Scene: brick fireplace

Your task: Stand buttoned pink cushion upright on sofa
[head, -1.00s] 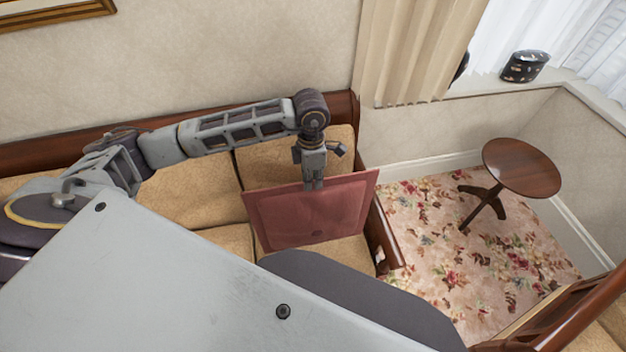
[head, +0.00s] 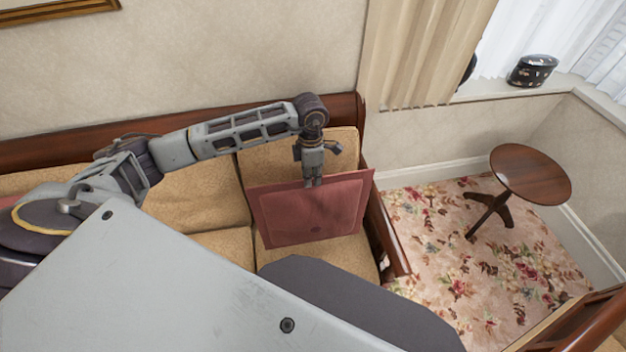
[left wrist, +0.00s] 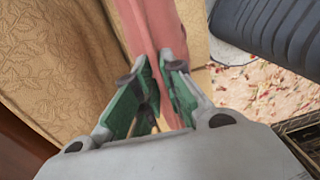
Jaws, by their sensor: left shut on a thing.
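The pink cushion (head: 309,216) shows its broad face with a button in the head view, over the right-hand seat of the tan sofa (head: 195,195). It is close to upright, its top edge slanting up to the right. My left gripper (head: 314,184) points down and is shut on the middle of that top edge. In the left wrist view the fingers (left wrist: 160,82) pinch the cushion (left wrist: 151,27), seen edge-on. I cannot tell whether its lower edge touches the seat. My right gripper is not in view.
The sofa's wooden arm (head: 388,235) is just right of the cushion. A round wooden table (head: 531,173) stands on the flowered carpet (head: 470,255) further right. A dark decorated box (head: 532,70) sits on the window ledge. Part of another seat (head: 580,325) shows at lower right.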

